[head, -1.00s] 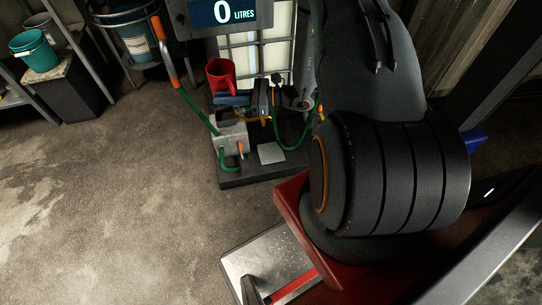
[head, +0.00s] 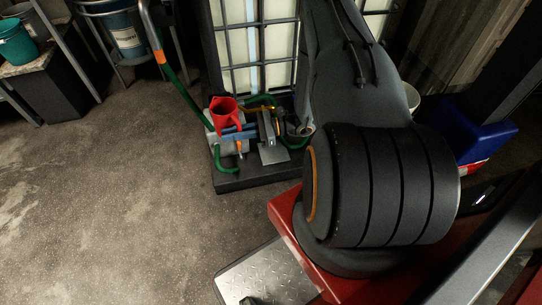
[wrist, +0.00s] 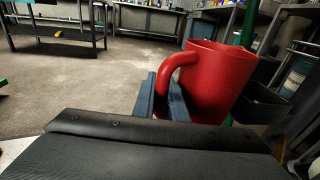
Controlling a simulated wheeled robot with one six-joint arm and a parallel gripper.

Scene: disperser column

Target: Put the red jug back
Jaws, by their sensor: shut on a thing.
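The red jug (head: 225,113) is upright in the head view, in front of the caged white tank and overlapping the small pump in the picture. In the wrist view the jug (wrist: 212,82) is large, with its handle towards the left. My gripper (wrist: 163,98) has its blue fingers shut on the jug by the handle side. In the head view my gripper (head: 238,133) shows small, just below and right of the jug. The exact finger contact is partly hidden, and I cannot tell whether the jug's base touches anything.
The caged tank (head: 255,55) stands on a black plinth (head: 240,180) with the pump and green hoses (head: 186,92). A stand at the upper left holds a blue drum (head: 124,32). A teal bucket (head: 17,42) is at the far left. The concrete floor (head: 110,190) at left is clear.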

